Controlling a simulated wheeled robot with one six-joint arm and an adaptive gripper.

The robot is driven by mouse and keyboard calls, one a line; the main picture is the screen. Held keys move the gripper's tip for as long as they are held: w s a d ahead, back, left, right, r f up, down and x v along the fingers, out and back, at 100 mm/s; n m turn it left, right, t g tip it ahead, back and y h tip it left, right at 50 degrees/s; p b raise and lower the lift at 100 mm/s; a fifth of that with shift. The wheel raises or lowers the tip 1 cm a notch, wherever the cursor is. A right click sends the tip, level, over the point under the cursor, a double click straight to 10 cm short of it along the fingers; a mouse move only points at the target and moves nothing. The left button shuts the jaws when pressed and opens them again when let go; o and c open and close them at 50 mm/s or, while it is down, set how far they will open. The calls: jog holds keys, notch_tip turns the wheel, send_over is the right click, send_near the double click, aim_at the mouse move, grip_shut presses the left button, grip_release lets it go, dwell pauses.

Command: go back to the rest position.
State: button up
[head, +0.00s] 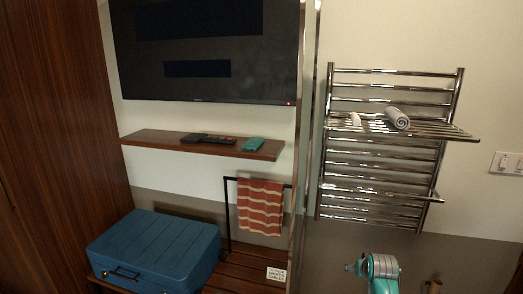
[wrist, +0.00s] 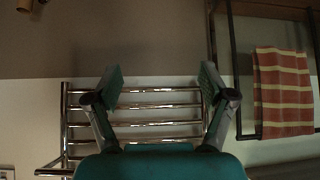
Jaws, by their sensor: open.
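My gripper (wrist: 161,84) shows in the wrist view with its two fingers spread wide apart and nothing between them. Beyond the fingers is the chrome towel rack (wrist: 150,112), with a clear gap of dark wall above it. In the head view, a teal and silver part of my arm rises at the bottom edge, below the towel rack (head: 385,160); the fingers cannot be made out clearly there.
A striped towel (head: 260,207) hangs on a black rail, also in the wrist view (wrist: 283,92). A blue suitcase (head: 155,250) sits on a wooden bench. A wall shelf (head: 160,139) holds remotes and a teal item.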

jog(key=s+a+f+t, duration=0.1)
jog(key=s+a+f, duration=0.3)
jog(key=s+f, duration=0.6)
jog(key=s+a+f+t, duration=0.1)
jog(key=s+a+f, duration=0.45)
jog(key=s, duration=0.85)
jog(key=s+a+n+t, duration=0.1)
jog(key=s+a, duration=0.1)
jog(key=s, duration=0.7)
jog(key=s+a+t, duration=0.1)
jog(key=s+a, duration=0.1)
jog(key=s, duration=0.7)
jog(key=s+a+r+n+t+y, duration=0.1)
jog(key=s+a+r+t, duration=0.1)
jog(key=s+r, duration=1.9)
jog(key=s, duration=0.2)
jog(key=shift+s+a, duration=0.2)
jog(key=shift+s, duration=0.2)
